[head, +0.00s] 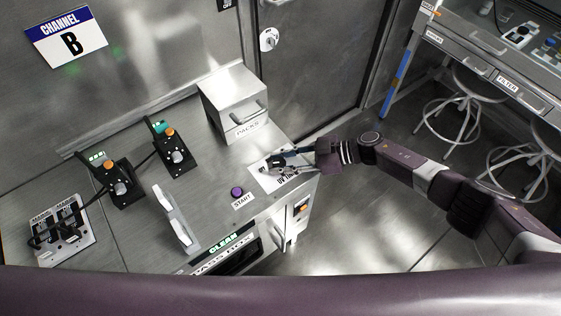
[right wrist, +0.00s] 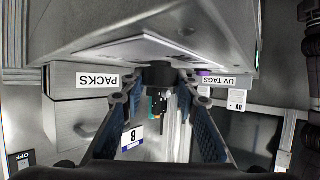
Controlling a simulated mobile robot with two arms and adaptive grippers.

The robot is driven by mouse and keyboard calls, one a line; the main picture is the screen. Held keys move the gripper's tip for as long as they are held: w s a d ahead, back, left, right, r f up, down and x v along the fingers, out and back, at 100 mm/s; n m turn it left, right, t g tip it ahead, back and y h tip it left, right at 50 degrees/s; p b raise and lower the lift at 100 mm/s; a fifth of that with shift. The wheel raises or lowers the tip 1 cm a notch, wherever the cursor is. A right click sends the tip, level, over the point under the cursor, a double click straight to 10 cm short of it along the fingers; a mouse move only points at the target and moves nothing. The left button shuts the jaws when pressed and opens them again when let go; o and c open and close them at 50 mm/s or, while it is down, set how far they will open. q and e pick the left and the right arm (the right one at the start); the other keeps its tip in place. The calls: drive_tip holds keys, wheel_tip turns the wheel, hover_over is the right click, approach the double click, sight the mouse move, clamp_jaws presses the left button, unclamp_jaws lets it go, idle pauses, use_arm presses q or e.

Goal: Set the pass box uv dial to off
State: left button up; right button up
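The pass box (head: 205,258) carries a "CLEAN" display and a purple start button (head: 237,191) on its top. A white panel (head: 268,183) with partly covered "UV" lettering lies on the top near the right edge. My right gripper (head: 278,163) is over this panel and hides the dial in the head view. In the right wrist view, a dark round knob (right wrist: 160,74), apparently the UV dial, stands out from the white panel (right wrist: 150,48). The open fingers (right wrist: 160,98) are on either side of it; contact cannot be told. The dial's setting is not readable. My left gripper is not in view.
A metal "PACKS" drawer box (head: 232,103) stands close behind my right gripper. A bench (head: 490,62) with stools is at the right; open floor lies between.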

drive_tip(key=o, duration=0.4)
drive_tip(key=v, duration=1.2)
